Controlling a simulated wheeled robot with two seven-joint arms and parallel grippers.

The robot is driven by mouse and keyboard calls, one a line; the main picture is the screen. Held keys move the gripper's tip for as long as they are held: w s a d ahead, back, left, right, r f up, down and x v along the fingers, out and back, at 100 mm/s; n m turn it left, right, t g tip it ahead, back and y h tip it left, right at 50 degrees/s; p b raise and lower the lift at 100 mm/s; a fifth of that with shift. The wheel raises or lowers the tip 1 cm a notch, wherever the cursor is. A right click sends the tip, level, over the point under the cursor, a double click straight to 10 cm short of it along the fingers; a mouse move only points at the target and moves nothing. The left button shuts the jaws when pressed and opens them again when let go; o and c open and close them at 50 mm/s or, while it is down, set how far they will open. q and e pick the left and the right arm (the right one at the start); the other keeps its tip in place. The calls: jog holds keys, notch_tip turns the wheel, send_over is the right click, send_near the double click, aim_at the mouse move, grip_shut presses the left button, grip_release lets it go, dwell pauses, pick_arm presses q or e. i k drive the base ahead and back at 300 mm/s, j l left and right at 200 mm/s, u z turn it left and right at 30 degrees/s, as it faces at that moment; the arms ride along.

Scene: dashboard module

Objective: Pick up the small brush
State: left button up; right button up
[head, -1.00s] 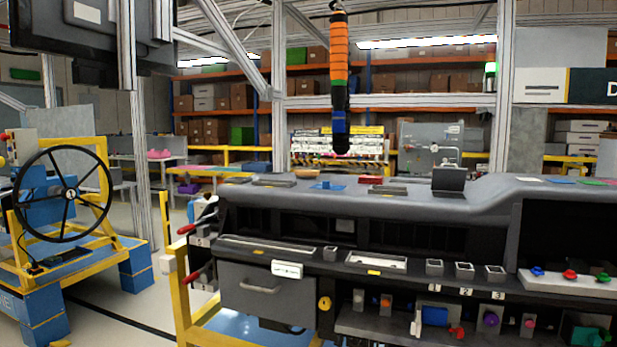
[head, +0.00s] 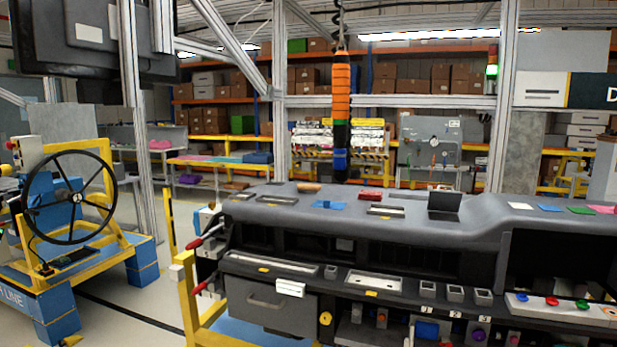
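I cannot make out a small brush for certain. The dark grey dashboard module (head: 480,231) stands in front of me, with several small items on its top. One is a small orange-brown item (head: 309,187) at the back edge, too small to identify. A blue flat piece (head: 327,205), a red block (head: 370,196) and an upright dark panel (head: 444,204) are also on top. Neither of my grippers is in view.
An orange and black hanging tool (head: 341,110) hangs above the dashboard's back edge. A yellow stand with a black steering wheel (head: 69,197) is at left. Aluminium posts (head: 501,110) frame the station. Clear floor (head: 120,290) lies between stand and dashboard.

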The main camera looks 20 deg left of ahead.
aim_at(310, 188)
jog(key=i+j+z, duration=0.45)
jog(key=j, duration=0.3)
jog(key=i+j+z, duration=0.1)
jog(key=j+z, duration=0.3)
jog(key=j, duration=0.35)
jog(key=j+z, duration=0.45)
jog(key=j, duration=0.4)
jog(key=j+z, duration=0.4)
jog(key=j, duration=0.55)
